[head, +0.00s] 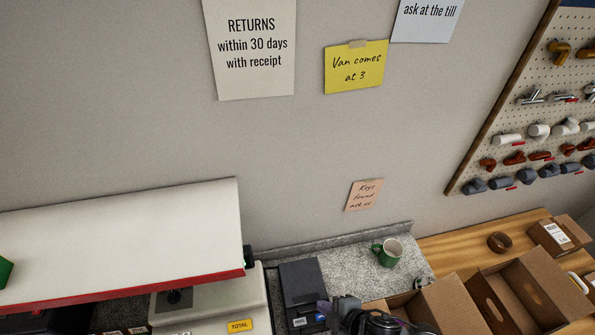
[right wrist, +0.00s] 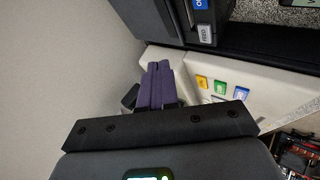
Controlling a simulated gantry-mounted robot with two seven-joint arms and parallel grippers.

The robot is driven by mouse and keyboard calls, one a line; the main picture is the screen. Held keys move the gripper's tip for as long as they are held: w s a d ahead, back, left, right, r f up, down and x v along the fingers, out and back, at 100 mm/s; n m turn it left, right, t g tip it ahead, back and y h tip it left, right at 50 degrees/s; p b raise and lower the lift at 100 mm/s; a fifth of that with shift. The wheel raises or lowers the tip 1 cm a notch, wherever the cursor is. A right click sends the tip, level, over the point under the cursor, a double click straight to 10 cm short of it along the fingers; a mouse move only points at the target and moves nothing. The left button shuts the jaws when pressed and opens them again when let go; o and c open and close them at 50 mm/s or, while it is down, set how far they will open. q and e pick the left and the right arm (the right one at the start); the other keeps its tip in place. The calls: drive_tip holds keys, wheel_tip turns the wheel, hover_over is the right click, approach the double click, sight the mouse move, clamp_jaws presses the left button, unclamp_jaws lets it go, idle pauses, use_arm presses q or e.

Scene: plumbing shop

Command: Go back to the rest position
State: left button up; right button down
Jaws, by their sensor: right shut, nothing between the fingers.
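My right gripper (head: 324,307) shows at the bottom edge of the head view, with a bit of purple finger beside dark wrist parts. In the right wrist view its two purple fingers (right wrist: 160,84) lie together, shut, with nothing between them. The fingers show in front of the cream till (right wrist: 215,80) and close to a dark box (right wrist: 195,20); I cannot tell whether they touch anything. My left gripper is not in view.
The cream till (head: 213,308) and a black box (head: 301,284) stand near my right gripper. A green mug (head: 388,252) stands on the speckled counter. Open cardboard boxes (head: 535,290) are at the right. A white red-edged shelf (head: 130,240) overhangs the left.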

drive_tip(key=s+d+m+h, duration=0.1)
drive_tip(key=d+m, duration=0.1)
drive_tip(key=d, duration=0.2)
drive_tip(key=s+d+m+h, duration=0.2)
drive_tip(key=d+m, duration=0.1)
drive_tip(key=d, duration=0.1)
drive_tip(key=s+d+r+m+t+h, duration=0.1)
drive_tip(key=d+m+h, duration=0.1)
drive_tip(key=d, duration=0.2)
drive_tip(key=shift+s+d, duration=0.25)
drive_tip(key=shift+s, duration=0.15)
drive_tip(key=s+d+r+m+g+h, duration=0.2)
drive_tip(key=s+d+m+g+h, duration=0.2)
drive_tip(key=s+d+m, duration=0.55)
drive_tip(key=s+a+y, duration=0.1)
drive_tip(key=a+y, duration=0.2)
drive_tip(key=a, duration=0.4)
drive_tip(key=shift+s+a+f+m, duration=0.25)
drive_tip(key=shift+f+m, duration=0.1)
drive_tip(key=shift+m, duration=0.1)
